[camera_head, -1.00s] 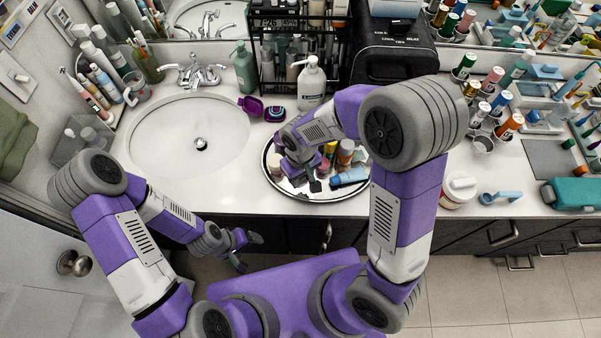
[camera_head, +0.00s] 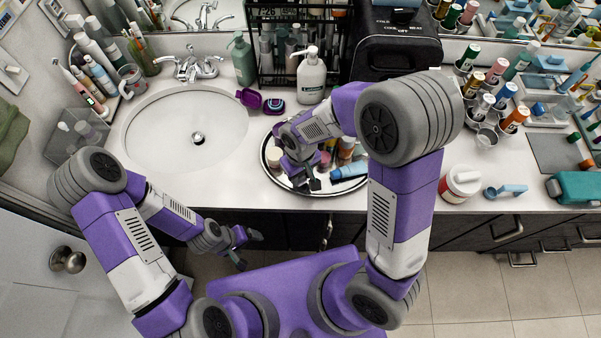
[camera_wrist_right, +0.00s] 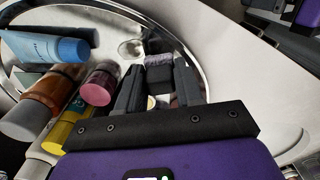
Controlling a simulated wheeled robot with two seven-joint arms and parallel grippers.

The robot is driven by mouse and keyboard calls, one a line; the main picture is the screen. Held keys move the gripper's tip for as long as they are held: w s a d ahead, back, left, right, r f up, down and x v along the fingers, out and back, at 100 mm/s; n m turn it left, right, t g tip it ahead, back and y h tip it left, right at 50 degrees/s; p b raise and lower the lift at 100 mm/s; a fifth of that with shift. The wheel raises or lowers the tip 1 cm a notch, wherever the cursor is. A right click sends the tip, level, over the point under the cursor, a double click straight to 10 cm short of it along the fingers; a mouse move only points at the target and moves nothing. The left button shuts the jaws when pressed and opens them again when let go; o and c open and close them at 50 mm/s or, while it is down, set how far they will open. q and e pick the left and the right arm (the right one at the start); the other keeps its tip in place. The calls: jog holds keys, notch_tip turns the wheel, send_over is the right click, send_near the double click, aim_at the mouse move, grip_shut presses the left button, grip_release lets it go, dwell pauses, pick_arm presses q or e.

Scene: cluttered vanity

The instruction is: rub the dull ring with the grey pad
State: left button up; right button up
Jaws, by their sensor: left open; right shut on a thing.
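My right gripper (camera_head: 312,181) is low over the round mirrored tray (camera_head: 291,188). In the right wrist view its fingers (camera_wrist_right: 158,82) are shut on a small grey block, the grey pad (camera_wrist_right: 158,74). The pad is over or on the tray (camera_wrist_right: 190,56) near its rim; I cannot tell if it touches. A pale, dull round patch (camera_wrist_right: 131,48) shows on the tray beside the pad, possibly the dull ring. In the head view, pad and ring are hard to make out behind my right gripper. My left gripper (camera_head: 241,247) is open and empty, in front of the counter.
A pink-capped bottle (camera_wrist_right: 98,88), a yellow bottle (camera_wrist_right: 66,127), an amber bottle (camera_wrist_right: 45,92) and a blue tube (camera_wrist_right: 44,47) crowd the tray beside the right gripper. A pump bottle (camera_head: 311,77) stands behind the tray. The sink (camera_head: 165,140) is left; a white jar (camera_head: 460,183) is right.

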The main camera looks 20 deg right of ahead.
jog(key=shift+f+b, duration=0.7)
jog(key=shift+f, duration=0.2)
jog(key=shift+d, duration=0.1)
